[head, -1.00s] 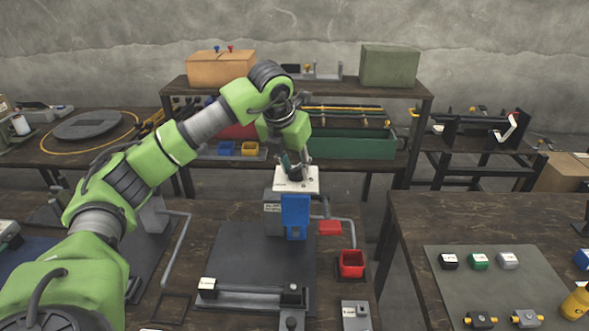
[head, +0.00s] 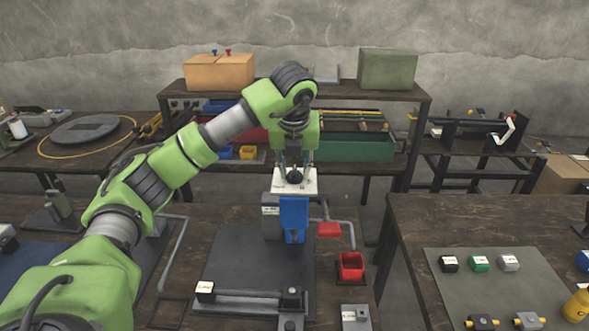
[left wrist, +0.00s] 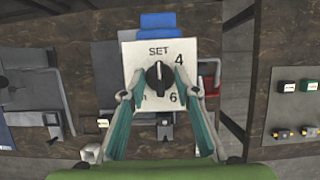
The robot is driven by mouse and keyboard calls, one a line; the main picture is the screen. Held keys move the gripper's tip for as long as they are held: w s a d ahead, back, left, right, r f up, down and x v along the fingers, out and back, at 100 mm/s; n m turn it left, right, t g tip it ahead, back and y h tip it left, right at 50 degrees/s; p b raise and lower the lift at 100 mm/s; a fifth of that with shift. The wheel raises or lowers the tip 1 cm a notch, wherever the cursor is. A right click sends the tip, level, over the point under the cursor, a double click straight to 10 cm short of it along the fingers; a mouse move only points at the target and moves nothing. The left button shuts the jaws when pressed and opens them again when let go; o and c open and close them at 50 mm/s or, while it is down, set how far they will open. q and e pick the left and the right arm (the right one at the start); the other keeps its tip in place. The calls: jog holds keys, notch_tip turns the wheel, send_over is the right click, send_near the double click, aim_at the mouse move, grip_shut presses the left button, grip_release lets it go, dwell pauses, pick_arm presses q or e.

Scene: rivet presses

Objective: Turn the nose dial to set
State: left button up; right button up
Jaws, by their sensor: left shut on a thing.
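The nose dial (left wrist: 158,76) is a black knob on a white plate (left wrist: 130,62) marked SET, 4 and 6; a mark at the lower left is partly hidden. Its white pointer line points up, about towards SET, in the left wrist view. In the head view the plate (head: 309,186) tops the blue-fronted press (head: 293,212), and the dial (head: 295,175) shows dark below my gripper. My left gripper (head: 294,166) points down from above, one finger on each side of the dial, shut on it. In the left wrist view my left gripper (left wrist: 160,82) shows both fingers flanking the knob.
A dark mat (head: 240,262) lies on the bench. The right table (head: 480,212) holds a grey mat with small blocks. Shelves stand behind.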

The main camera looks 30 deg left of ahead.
pick_arm(q)
jog(key=shift+r, duration=0.15)
jog(key=o, duration=1.1)
jog(key=v, duration=1.1)
jog(key=shift+r, duration=0.35)
jog(key=shift+s+d, duration=0.15)
